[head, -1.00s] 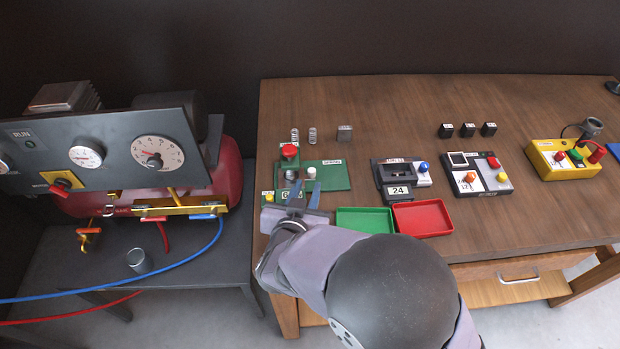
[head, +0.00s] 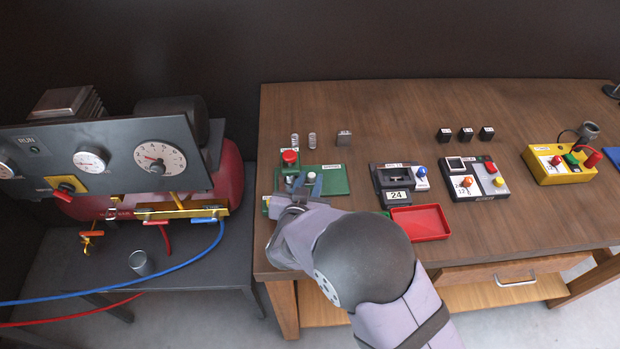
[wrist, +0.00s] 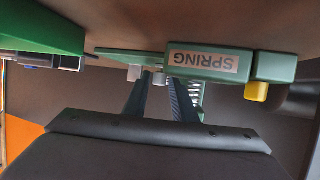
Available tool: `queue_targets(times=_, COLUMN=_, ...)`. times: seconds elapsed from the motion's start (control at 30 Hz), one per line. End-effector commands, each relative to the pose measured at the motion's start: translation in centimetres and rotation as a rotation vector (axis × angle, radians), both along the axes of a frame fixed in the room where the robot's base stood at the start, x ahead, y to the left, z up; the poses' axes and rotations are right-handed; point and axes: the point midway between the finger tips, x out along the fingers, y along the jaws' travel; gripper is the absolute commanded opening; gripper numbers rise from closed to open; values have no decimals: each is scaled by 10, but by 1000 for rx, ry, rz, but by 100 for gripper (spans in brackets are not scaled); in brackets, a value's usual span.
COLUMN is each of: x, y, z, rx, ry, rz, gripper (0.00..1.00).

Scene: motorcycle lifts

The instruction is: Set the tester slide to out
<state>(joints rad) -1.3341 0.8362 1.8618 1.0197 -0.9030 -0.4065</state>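The green tester (head: 334,181) stands at the left end of the wooden bench, with a red knob (head: 290,157) on its post. A small pale knob (head: 311,177), possibly the slide's handle, sits on its base. My gripper (head: 307,183) is over the tester's near part, its two fingers apart. The fingertips are close to the pale knob; I cannot tell whether they touch it. In the wrist view the fingers (wrist: 160,84) are parted, with a small grey block (wrist: 158,79) between their tips. The SPRING label (wrist: 203,62) appears upside down there. My wrist hides the tester's front.
Two springs (head: 312,140) and a metal block (head: 344,138) stand behind the tester. A red tray (head: 420,223) and a black gauge box (head: 390,178) are to the right. The compressor panel (head: 110,158) stands left.

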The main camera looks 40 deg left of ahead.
Motion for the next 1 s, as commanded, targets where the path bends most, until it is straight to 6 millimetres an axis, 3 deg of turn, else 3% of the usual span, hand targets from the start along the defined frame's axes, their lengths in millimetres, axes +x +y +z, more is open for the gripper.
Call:
queue_targets(times=0.3, x=2, y=1, z=-1, rx=0, ry=0, rz=0, gripper=24)
queue_targets(times=0.4, x=2, y=1, z=-1, rx=0, ry=0, rz=0, gripper=3)
queue_targets(times=0.43, x=2, y=1, z=-1, rx=0, ry=0, rz=0, gripper=0)
queue_targets(times=0.63, x=5, y=-1, z=-1, rx=0, ry=-1, rz=-1, gripper=0)
queue_targets(times=1.0, x=57, y=-53, z=-2, rx=2, ry=-3, rz=-5, gripper=0)
